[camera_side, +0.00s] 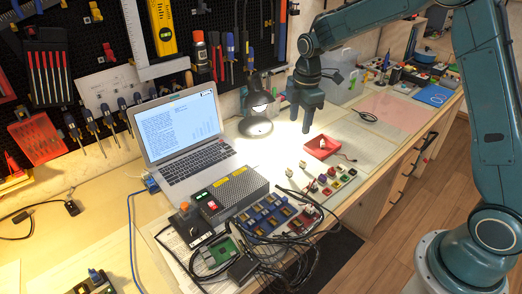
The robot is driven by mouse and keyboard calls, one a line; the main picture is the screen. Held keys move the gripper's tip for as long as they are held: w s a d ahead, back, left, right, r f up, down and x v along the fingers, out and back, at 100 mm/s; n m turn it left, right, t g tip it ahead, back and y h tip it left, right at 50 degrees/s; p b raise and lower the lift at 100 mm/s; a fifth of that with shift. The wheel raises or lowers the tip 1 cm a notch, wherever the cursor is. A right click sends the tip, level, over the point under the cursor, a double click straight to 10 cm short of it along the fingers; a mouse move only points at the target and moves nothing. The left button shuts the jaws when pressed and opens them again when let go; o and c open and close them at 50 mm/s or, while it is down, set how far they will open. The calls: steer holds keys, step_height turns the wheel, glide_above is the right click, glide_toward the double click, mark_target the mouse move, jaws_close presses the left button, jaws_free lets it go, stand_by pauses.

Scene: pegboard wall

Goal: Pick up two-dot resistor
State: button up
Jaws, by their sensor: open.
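My gripper (306,126) points down above the lit part of the bench, open, with nothing seen between its fingers. It is up and to the left of a small red tray (311,151) that has a whitish piece (322,144) in it. Several small coloured blocks (337,182) stand in a cluster in front of the tray. Two small whitish pieces, one (302,164) nearer the tray and one (289,172) further left, stand apart from them. Dots are too small to make out, so I cannot tell which piece is the two-dot resistor.
A grey power box (232,192), a board of blue modules (270,214) and tangled black cables (290,245) fill the front. A pale mat (362,145) right of the tray is mostly clear.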

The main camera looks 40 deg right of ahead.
steer(key=w+d+f+n, duration=0.1)
steer(key=w+f+n, duration=0.2)
steer(key=f, duration=0.5)
glide_above(289, 172)
steer(key=shift+g, duration=0.4)
steer(key=shift+w+d+f, duration=0.1)
steer(key=shift+d+f, duration=0.05)
steer(key=shift+f, duration=1.2)
steer(key=shift+w+d+f, duration=0.1)
steer(key=shift+f, duration=1.3)
steer(key=shift+w+d+f, duration=0.1)
steer(key=shift+d+f, duration=0.05)
steer(key=shift+f, duration=1.2)
steer(key=shift+f, duration=0.1)
steer(key=shift+d+f, duration=0.15)
steer(key=shift+f, duration=2.35)
steer(key=c, duration=1.1)
